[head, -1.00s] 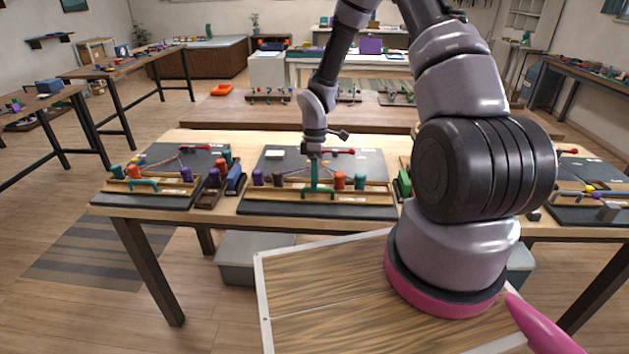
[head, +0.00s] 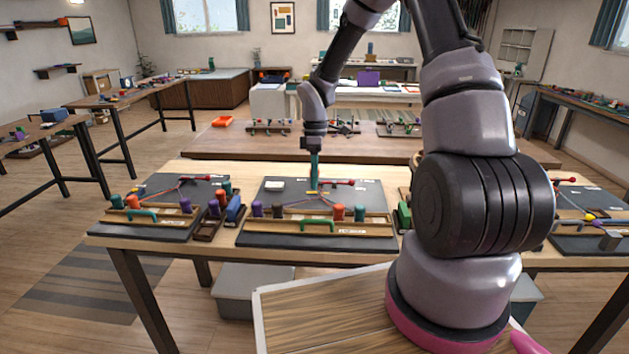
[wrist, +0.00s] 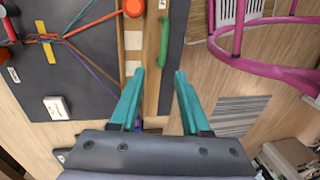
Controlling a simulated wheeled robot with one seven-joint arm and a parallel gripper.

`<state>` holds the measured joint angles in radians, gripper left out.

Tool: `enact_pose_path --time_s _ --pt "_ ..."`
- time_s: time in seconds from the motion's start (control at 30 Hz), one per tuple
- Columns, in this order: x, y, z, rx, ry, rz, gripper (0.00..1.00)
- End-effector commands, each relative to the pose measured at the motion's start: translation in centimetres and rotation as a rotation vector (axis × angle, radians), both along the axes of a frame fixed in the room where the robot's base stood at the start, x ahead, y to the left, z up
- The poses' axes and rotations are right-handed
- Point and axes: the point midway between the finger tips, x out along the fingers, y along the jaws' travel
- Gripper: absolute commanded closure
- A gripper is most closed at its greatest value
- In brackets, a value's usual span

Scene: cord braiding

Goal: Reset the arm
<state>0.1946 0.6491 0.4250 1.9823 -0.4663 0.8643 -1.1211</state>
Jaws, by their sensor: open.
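My gripper (head: 314,184) hangs above the middle board (head: 362,192) on the front table, its teal fingers pointing down. In the wrist view the two fingers (wrist: 158,72) are apart with nothing between them. The board carries a wooden rack (head: 283,225) with purple, dark, red and teal spools, and a green arched handle (head: 316,224) at its front. Cords run from a red-ended piece (head: 340,182) toward the spools. In the wrist view an orange spool (wrist: 133,8) and the green handle (wrist: 164,38) lie beyond the fingertips, apart from them.
A white block (head: 275,186) lies on the middle board and shows in the wrist view (wrist: 56,107). A brown table (head: 240,140) stands behind. The air around my gripper looks clear.

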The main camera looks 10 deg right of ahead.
Motion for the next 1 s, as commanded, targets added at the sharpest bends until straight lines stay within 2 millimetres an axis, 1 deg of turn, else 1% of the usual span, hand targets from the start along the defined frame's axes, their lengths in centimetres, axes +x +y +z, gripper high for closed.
enact_pose_path --time_s 0.07,0.17,0.27,0.37,0.4,0.47,0.5,0.57,0.6,0.7,0.8,0.87,1.0 --pt "0.0 0.0 0.1 -0.001 -0.002 -0.003 0.53" --pt "-0.1 -0.3 1.3 -0.014 -0.016 -0.034 0.53" --pt "-0.4 -0.9 4.1 -0.042 -0.055 -0.115 0.53" --pt "-1.2 -1.7 8.2 -0.073 -0.112 -0.248 0.53" --pt "-1.7 -2.1 9.9 -0.082 -0.137 -0.309 0.53" --pt "-2.6 -2.5 12.4 -0.090 -0.173 -0.402 0.53" --pt "-3.2 -2.7 14.0 -0.092 -0.198 -0.463 0.53" --pt "-4.3 -3.1 16.3 -0.089 -0.233 -0.557 0.53" --pt "-5.0 -3.3 17.8 -0.082 -0.256 -0.621 0.53" --pt "-7.2 -3.8 21.2 -0.056 -0.311 -0.778 0.53" --pt "-9.6 -4.2 24.2 -0.010 -0.362 -0.934 0.53" --pt "-11.1 -4.4 25.9 0.026 -0.387 -1.027 0.53" --pt "-14.8 -4.6 29.2 0.137 -0.430 -1.239 0.53"
